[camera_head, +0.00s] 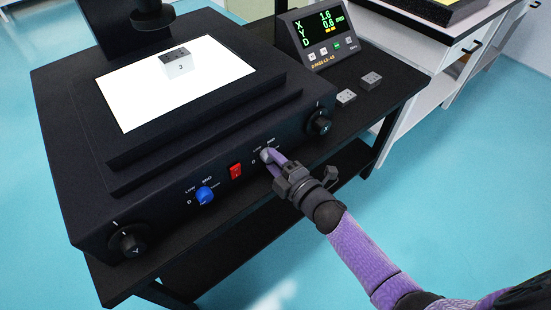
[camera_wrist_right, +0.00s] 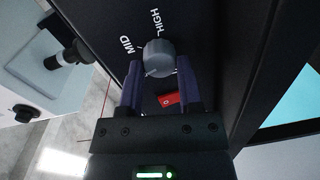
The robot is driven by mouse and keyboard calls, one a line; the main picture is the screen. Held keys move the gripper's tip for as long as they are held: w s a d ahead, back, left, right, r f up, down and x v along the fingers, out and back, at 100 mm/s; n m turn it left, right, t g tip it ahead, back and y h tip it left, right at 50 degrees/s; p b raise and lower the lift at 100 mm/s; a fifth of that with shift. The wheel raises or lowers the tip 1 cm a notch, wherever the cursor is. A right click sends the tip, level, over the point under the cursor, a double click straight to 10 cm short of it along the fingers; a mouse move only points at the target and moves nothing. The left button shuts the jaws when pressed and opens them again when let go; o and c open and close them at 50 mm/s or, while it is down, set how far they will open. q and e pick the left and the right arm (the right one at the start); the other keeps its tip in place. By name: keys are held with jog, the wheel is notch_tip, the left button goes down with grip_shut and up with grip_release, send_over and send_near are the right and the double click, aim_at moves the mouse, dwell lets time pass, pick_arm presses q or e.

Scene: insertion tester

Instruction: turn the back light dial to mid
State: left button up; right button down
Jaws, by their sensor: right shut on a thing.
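A round grey dial (camera_head: 267,155) sits on the front panel of the black tester, right of the red switch. It also shows in the right wrist view (camera_wrist_right: 158,57), with the words MID and HIGH printed beside it. My right gripper (camera_head: 273,160) has its two purple fingers shut on this dial, one on each side. A blue dial (camera_head: 205,195) with LOW and MID markings sits left of the switch, untouched. I cannot tell from the small print which dial is named back light. My left gripper is out of view.
The red switch (camera_head: 235,171) lies between the dials. Black knobs stand at the panel's left (camera_head: 130,244) and right (camera_head: 319,122) ends. A block (camera_head: 178,64) rests on the lit stage (camera_head: 150,105). A readout (camera_head: 322,40) and two small blocks stand on the right.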

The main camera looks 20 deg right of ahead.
jog(key=m+p, duration=0.1)
jog(key=m, duration=0.5)
jog(key=shift+m+p, duration=0.35)
jog(key=shift+m, duration=0.05)
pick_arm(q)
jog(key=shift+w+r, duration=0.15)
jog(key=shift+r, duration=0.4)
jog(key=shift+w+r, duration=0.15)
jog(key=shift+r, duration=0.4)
pick_arm(e)
jog(key=shift+m+y, duration=0.3)
jog(key=shift+m, duration=1.1)
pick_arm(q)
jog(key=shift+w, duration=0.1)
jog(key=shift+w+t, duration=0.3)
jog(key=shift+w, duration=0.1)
pick_arm(e)
jog(key=shift+c, duration=1.4)
grip_release()
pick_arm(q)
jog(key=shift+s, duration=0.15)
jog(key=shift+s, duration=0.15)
